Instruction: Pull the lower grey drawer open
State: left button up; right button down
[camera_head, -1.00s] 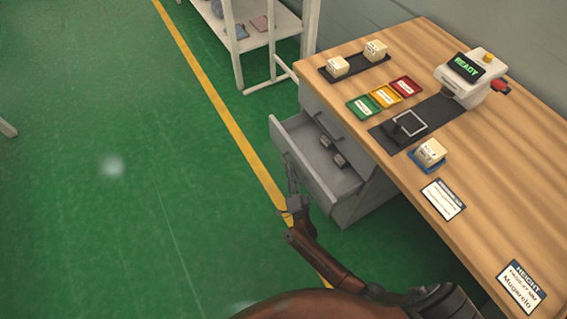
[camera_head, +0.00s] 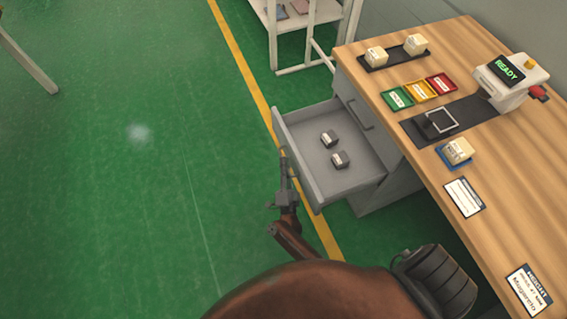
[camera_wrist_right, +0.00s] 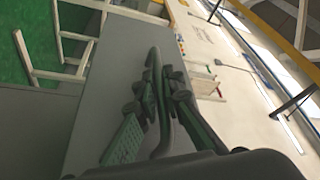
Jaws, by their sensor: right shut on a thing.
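The lower grey drawer (camera_head: 300,176) is pulled well out from the grey cabinet (camera_head: 398,187) under the wooden desk, in the head view. My right gripper (camera_head: 284,166) is at the drawer's front face. In the right wrist view my right gripper (camera_wrist_right: 158,95) is shut on the drawer's curved handle (camera_wrist_right: 156,60), with the grey drawer front (camera_wrist_right: 95,110) behind it. An upper drawer handle (camera_head: 360,116) shows on the cabinet above the open drawer. My left gripper is not in view.
The wooden desk (camera_head: 430,150) carries a machine reading READY (camera_head: 510,75), pale blocks on a dark tray (camera_head: 395,53), green, yellow and red trays (camera_head: 420,91), and a block on a blue pad (camera_head: 457,151). A white shelf (camera_head: 300,25) stands behind. Green floor at left is mostly clear.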

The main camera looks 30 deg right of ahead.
jog(key=shift+s+f, duration=0.1)
jog(key=shift+f, duration=0.1)
jog(key=c, duration=2.3)
grip_release()
jog(key=shift+r, duration=0.1)
